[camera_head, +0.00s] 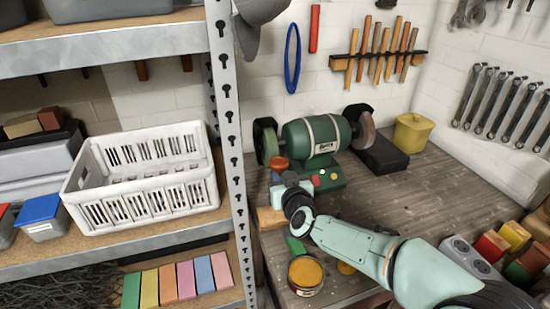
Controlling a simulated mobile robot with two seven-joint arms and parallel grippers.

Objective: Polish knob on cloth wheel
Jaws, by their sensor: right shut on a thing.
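A green bench grinder (312,138) stands on the wooden workbench, with a wheel at each end. The left wheel (262,142) has a dark rim and a pale green-grey face. The right wheel (366,132) is beige under a dark guard. My right gripper (280,174) reaches in front of the grinder's left end. It is shut on the round orange-brown knob (279,163), just below and in front of the left wheel. I cannot tell whether the knob touches that wheel. The fingertips are small and partly hidden. My left gripper is out of view.
A metal shelf (228,110) with a white basket (150,205) stands close on the left. A round tin (305,275) sits in front on the workbench (430,190). A yellow canister (412,132) stands behind right. A power strip (470,258) lies near my arm.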

